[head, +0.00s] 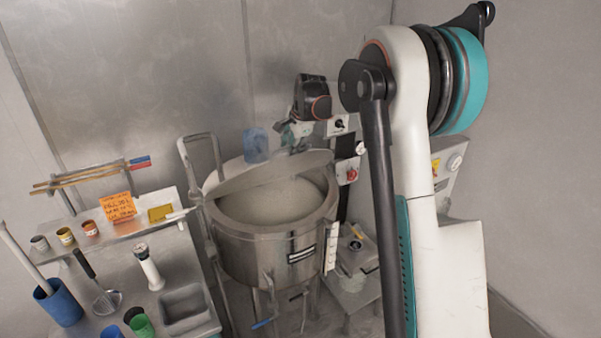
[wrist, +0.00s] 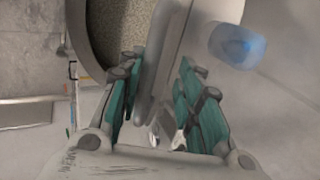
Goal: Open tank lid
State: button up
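The round metal tank (head: 265,245) stands in the middle of the head view. Its grey lid (head: 255,175) is tilted up, and pale grainy contents show in the opening in front of it. My gripper (head: 290,137) is at the back right of the tank, by the lid's raised edge. In the wrist view, the lid (wrist: 162,65) runs between the teal finger pads of my gripper (wrist: 158,100). The fingers are apart, with a gap showing between the lid and the right finger. The exact contact with the left finger is hidden.
A control box with a red switch (head: 351,174) is at the tank's right. A blue translucent object (head: 256,145) is behind the lid. Walls are close behind.

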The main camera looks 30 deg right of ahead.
jog(key=s+f+t+b, duration=0.2)
jog(key=s+f+b, duration=0.1)
jog(key=s+f, duration=0.1)
jog(key=shift+s+f, duration=0.25)
jog(key=shift+s, duration=0.05)
jog(key=shift+d, duration=0.1)
jog(key=p+v, duration=0.7)
jog(key=v, duration=0.9)
jog(key=shift+s+f+p, duration=0.25)
jog(key=shift+p, duration=0.1)
dwell(0.8)
dwell(0.7)
